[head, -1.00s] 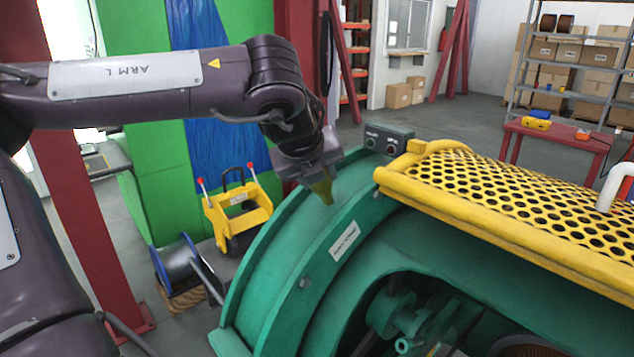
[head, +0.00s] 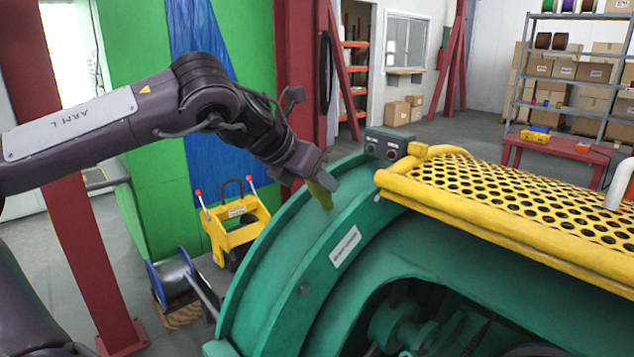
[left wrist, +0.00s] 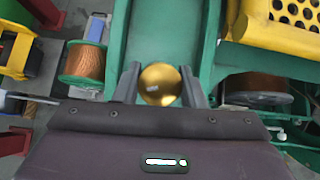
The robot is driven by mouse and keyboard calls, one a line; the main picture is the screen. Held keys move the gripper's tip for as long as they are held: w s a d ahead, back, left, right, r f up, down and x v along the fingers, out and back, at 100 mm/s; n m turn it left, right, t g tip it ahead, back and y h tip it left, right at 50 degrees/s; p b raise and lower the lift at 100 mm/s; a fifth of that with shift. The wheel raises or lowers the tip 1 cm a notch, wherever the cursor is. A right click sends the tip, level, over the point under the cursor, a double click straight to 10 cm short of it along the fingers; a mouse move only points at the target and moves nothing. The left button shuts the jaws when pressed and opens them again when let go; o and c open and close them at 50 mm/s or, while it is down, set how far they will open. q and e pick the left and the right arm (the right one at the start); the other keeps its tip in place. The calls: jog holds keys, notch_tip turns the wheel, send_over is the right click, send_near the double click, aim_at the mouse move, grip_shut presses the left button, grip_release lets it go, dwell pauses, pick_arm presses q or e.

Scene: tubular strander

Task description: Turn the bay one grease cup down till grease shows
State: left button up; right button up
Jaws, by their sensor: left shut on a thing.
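The grease cup (left wrist: 160,85) shows in the left wrist view as a round, shiny brass cap between the two fingers of my left gripper (left wrist: 160,88). The gripper is shut on the cup. My right gripper is not in view.
A yellow perforated guard (head: 500,200) lies to the right of the housing. A small grey control box (head: 388,143) stands behind it. A yellow cart (head: 236,220) and a blue-rimmed spool (head: 175,275) stand on the floor to the left. A red table (head: 560,150) is farther back.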

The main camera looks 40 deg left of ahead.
pick_arm(q)
jog(key=m+h, duration=0.1)
jog(key=m, duration=0.1)
jog(key=shift+m, duration=0.4)
jog(key=shift+m+g+h, duration=0.3)
jog(key=shift+m+h, duration=0.4)
jog(key=shift+m, duration=0.9)
jog(key=o, duration=1)
jog(key=v, duration=0.7)
jog(key=shift+s+r+b, duration=0.3)
jog(key=shift+b, duration=0.05)
jog(key=shift+a, duration=0.1)
